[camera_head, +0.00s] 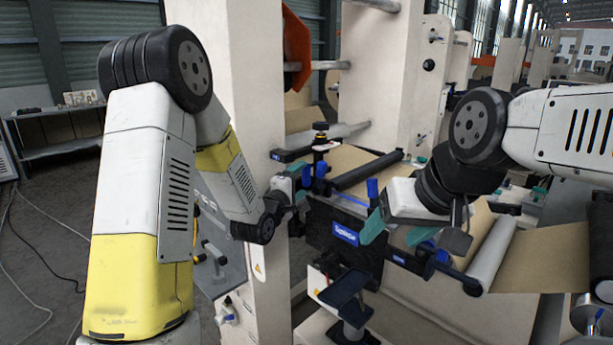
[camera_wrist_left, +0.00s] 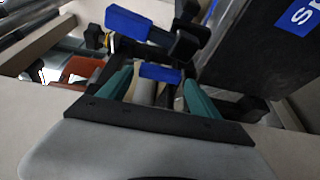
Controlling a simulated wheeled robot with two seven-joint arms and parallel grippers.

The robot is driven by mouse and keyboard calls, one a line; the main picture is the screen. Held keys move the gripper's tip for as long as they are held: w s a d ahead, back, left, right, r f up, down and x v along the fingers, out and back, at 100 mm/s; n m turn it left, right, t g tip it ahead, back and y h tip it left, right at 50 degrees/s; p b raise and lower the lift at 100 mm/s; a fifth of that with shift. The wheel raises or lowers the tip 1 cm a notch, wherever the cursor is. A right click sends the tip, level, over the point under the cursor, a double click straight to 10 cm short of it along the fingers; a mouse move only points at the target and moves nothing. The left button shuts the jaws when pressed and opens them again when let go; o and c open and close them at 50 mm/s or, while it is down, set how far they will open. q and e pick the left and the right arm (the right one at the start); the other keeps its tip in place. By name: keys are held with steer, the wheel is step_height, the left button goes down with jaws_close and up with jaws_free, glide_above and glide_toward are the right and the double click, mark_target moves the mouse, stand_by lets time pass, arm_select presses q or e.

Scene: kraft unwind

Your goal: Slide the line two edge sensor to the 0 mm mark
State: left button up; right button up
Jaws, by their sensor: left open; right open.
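My left gripper (camera_head: 302,184) is at the left end of the splice unit. In the left wrist view its teal fingers (camera_wrist_left: 160,92) are apart, with a small blue part (camera_wrist_left: 160,72) between or just beyond their tips; I cannot tell if they touch it. A black bracket with a knob (camera_head: 320,127) on top stands just above this gripper; I cannot tell whether it is the line two edge sensor. No sensor label or 0 mm mark is legible. My right gripper (camera_head: 396,232) is open, its teal fingers pointing down in front of the splice unit.
The black splice panel (camera_head: 338,261) with a blue label stands between the grippers. A dark roller (camera_head: 367,171) and brown kraft web lie behind it. A blue lever (camera_wrist_left: 142,25) is close ahead in the left wrist view. A black padded part (camera_head: 345,290) sits below.

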mark_target(305, 176)
arm_select(q)
steer(key=x, duration=0.5)
steer(key=shift+s, duration=0.1)
